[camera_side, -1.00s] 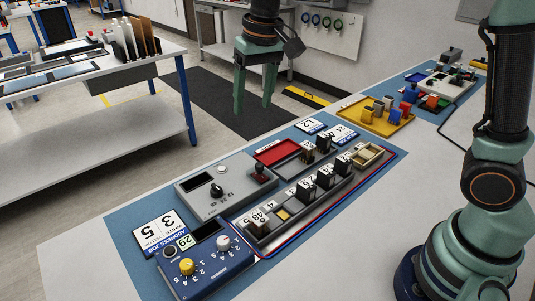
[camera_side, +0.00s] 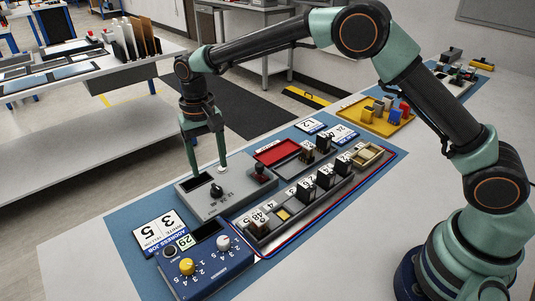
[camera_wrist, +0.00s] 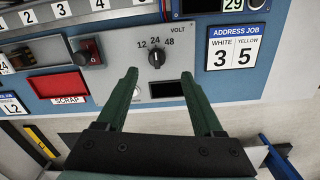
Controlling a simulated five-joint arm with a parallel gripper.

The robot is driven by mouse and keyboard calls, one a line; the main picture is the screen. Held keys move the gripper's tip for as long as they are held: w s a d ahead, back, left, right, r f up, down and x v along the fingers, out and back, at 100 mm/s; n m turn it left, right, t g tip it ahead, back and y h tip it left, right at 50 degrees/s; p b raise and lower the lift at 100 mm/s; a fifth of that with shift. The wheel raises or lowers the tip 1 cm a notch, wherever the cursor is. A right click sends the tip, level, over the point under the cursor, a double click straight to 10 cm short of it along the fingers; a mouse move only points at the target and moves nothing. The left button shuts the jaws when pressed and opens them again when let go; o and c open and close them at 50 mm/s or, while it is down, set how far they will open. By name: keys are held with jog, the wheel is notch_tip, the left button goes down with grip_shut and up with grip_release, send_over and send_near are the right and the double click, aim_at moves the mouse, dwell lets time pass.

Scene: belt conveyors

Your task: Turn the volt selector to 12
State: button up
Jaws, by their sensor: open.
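The volt selector is a black knob (camera_side: 216,190) on a grey panel (camera_side: 193,203) with a small dark display. In the wrist view the knob (camera_wrist: 156,58) stands below the printed marks 12, 24 and 48, beside the word VOLT. Its pointer seems to face up near 24, but it is too small to be sure. My gripper (camera_side: 207,169) is open and empty, fingers pointing down over the back part of the panel. In the wrist view the gripper (camera_wrist: 157,75) has its fingertips apart, to either side of and just below the knob, not visibly touching it.
A red scrap tray (camera_side: 277,152) and a rack of numbered slots (camera_side: 290,205) lie beyond. A blue box with white and yellow knobs (camera_side: 207,262) stands in front, beside the address job card (camera_side: 158,231).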

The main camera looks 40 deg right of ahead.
aim_at(215, 187)
jog(key=f, duration=0.7)
jog(key=shift+d+f, duration=0.15)
jog(key=shift+d, duration=0.1)
jog(key=shift+c, duration=0.3)
grip_shut()
